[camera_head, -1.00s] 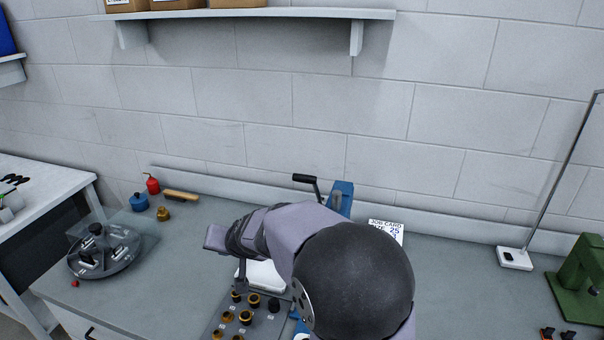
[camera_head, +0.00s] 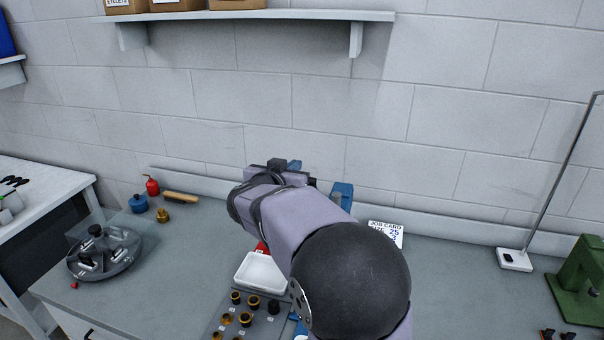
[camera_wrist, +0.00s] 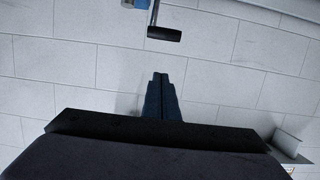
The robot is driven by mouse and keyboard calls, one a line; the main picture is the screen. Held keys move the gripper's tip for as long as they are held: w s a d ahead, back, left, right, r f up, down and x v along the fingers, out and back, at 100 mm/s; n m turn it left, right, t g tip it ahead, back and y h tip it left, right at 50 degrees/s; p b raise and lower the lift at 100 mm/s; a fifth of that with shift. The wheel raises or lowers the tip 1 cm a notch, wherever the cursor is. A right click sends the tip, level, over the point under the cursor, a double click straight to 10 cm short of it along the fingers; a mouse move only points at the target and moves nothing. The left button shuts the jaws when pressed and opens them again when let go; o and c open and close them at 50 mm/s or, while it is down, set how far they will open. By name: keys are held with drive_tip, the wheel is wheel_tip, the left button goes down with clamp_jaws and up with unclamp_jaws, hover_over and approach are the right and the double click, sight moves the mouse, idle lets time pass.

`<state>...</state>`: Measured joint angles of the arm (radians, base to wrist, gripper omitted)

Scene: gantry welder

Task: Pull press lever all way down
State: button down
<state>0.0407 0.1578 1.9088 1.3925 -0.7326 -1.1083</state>
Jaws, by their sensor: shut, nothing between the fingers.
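The blue press (camera_head: 342,194) stands on the bench against the wall, mostly behind my arm. Its lever is hidden by my arm in the head view. In the wrist view the lever's black grip (camera_wrist: 165,33) and thin arm show at the top, beside a sliver of the blue press (camera_wrist: 131,3). My gripper (camera_wrist: 160,76) is shut and empty, its dark blue fingers pointing towards the grip with a visible gap in the picture. In the head view only my gripper's blue tip (camera_head: 294,165) shows, raised in front of the wall.
A white tray (camera_head: 262,273) and a panel of dark and brass pieces (camera_head: 246,318) lie below my arm. A round grey tray (camera_head: 104,255) is at left. A job card (camera_head: 386,233), lamp base (camera_head: 515,259) and green machine (camera_head: 582,281) are at right. A shelf (camera_head: 250,14) hangs above.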

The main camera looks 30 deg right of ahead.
idle(0.3)
drive_tip(key=p+x, duration=0.2)
drive_tip(key=x, duration=0.8)
drive_tip(key=shift+p, duration=0.3)
drive_tip(key=shift+s+a+f, duration=0.2)
drive_tip(key=shift+f, duration=0.35)
drive_tip(key=shift+s+a+f, duration=0.2)
drive_tip(key=shift+a+f, duration=0.05)
drive_tip(key=shift+f, duration=0.25)
drive_tip(key=shift+s+a+f, duration=0.3)
drive_tip(key=shift+s+f, duration=0.05)
drive_tip(key=shift+f, duration=0.35)
drive_tip(key=shift+s+a+f+b, duration=0.1)
drive_tip(key=shift+a+f+b, duration=0.05)
drive_tip(key=shift+b, duration=0.2)
